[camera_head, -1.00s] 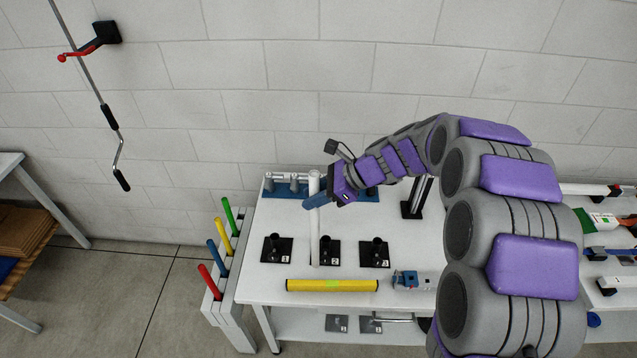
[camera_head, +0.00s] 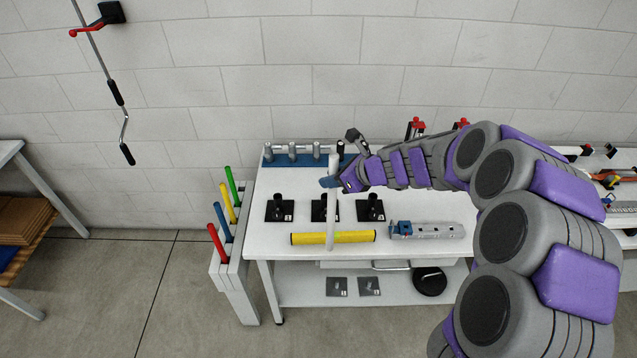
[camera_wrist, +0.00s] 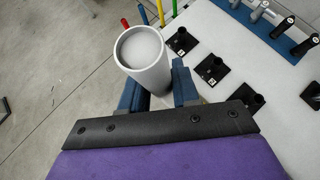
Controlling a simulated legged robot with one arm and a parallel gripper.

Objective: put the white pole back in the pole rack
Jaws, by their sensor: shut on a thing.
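The white pole (camera_head: 332,215) stands roughly upright in front of the table's middle holders in the head view. My gripper (camera_head: 330,182) is shut on it near its upper part. In the wrist view the pole's round top (camera_wrist: 144,52) rises between the blue fingers of my gripper (camera_wrist: 158,92). The pole rack (camera_head: 232,276) is a white stand at the table's left end. It holds a red pole (camera_head: 217,243), a blue pole (camera_head: 222,221), a yellow pole (camera_head: 228,203) and a green pole (camera_head: 232,186), all leaning slightly. The pole's lower end overlaps the yellow tube in the picture.
On the white table (camera_head: 400,262) are black numbered holders (camera_head: 280,210), a yellow tube (camera_head: 310,238), a grey-blue device (camera_head: 427,230) and a blue tool rack (camera_head: 292,159) at the back. A crank (camera_head: 124,130) hangs at the left wall. Floor left of the rack is clear.

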